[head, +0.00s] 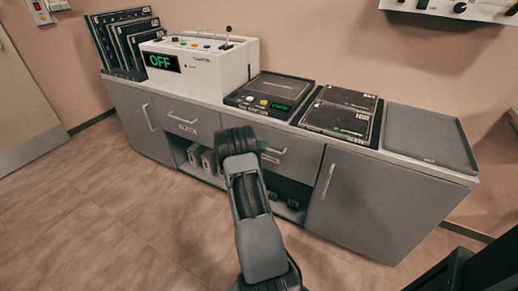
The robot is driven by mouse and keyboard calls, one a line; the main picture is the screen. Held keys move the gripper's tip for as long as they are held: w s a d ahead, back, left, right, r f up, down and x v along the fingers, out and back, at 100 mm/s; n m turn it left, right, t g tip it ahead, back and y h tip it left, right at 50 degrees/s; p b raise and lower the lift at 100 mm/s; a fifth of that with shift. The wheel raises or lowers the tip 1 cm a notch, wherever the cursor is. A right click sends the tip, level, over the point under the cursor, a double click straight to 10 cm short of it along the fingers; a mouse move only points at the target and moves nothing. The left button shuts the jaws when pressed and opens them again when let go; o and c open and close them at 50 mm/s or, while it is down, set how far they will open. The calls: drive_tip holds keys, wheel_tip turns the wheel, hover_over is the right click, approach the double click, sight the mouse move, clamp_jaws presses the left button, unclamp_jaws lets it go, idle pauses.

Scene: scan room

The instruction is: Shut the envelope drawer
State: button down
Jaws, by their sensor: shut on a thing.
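The grey cabinet's right drawer front (296,151) is partly covered by my arm. Its bar handle (273,151) shows just right of the dark end of my arm. My gripper (258,148) is at this handle and shut on it, though its fingers are mostly hidden behind my wrist. The drawer's label is covered, so I cannot read it. This drawer front looks close to the cabinet face, but I cannot tell whether a gap remains. The left drawer (187,125) has a small label and looks shut.
A white control box (210,68) with a green OFF display, a dark panel device (268,95), black cassettes (345,110) and a grey tray (430,135) stand on the counter. Open shelves lie below the drawers. The wooden floor (90,225) at left is clear.

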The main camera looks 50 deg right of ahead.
drive_tip(key=c, duration=1.5)
unclamp_jaws()
drive_tip(key=shift+w+d, duration=0.1)
drive_tip(key=shift+d, duration=0.15)
drive_tip(key=o, duration=0.3)
drive_tip(key=shift+o, duration=0.2)
drive_tip(key=shift+a, duration=0.1)
drive_tip(key=p+v, duration=0.3)
drive_tip(key=v, duration=1)
drive_tip(key=shift+a, duration=0.35)
drive_tip(key=shift+w, duration=0.1)
